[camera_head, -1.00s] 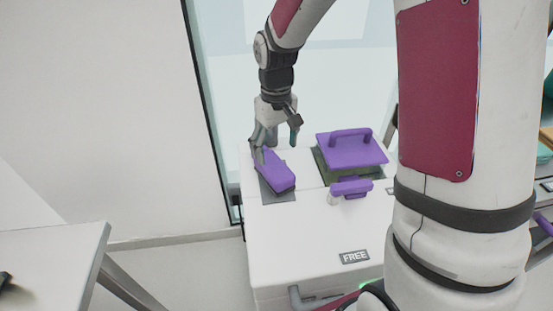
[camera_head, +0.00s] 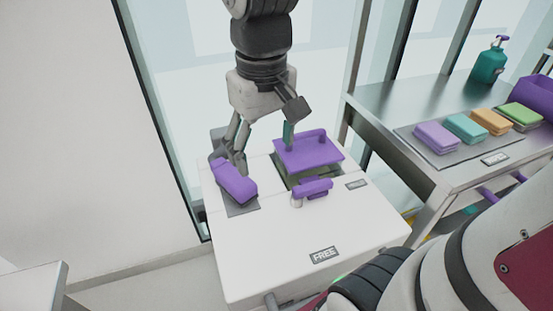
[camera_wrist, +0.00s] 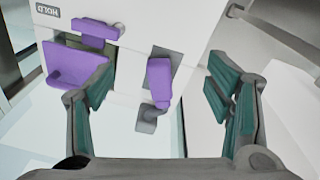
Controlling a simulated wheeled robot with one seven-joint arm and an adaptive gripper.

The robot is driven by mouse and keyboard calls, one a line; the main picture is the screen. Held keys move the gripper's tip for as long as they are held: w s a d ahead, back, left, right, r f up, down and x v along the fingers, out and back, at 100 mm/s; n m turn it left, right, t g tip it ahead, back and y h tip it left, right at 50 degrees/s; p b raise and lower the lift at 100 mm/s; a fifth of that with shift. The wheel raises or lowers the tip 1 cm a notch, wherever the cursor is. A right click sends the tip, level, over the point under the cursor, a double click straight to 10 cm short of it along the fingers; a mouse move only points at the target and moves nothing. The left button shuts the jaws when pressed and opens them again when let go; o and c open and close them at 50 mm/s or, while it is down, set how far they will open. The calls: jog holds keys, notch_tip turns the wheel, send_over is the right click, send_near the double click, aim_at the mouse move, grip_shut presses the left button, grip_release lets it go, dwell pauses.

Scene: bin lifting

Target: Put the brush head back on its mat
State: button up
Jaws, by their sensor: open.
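The purple brush head (camera_head: 235,182) lies on its dark grey mat (camera_head: 243,208) at the left of the white bin top. In the wrist view the brush head (camera_wrist: 159,78) is between the fingers, with a bare part of the mat (camera_wrist: 168,52) past one end and a grey piece at the other. My gripper (camera_head: 264,147) is open and empty, above and behind the brush head. One finger appears close to the brush head's far end in the head view; whether they touch I cannot tell.
A purple lid with a handle (camera_head: 308,153) sits over a square opening right of the brush head, with a small purple piece (camera_head: 313,188) in front. The white top (camera_head: 290,228) is clear near the FREE label. A steel table (camera_head: 392,100) with several coloured sponges stands right.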

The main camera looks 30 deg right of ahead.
jog(key=s+m+t, duration=0.1)
jog(key=s, duration=1.3)
jog(key=shift+s+a+r+y, duration=0.25)
jog(key=shift+r+y, duration=0.05)
jog(key=shift+r, duration=0.1)
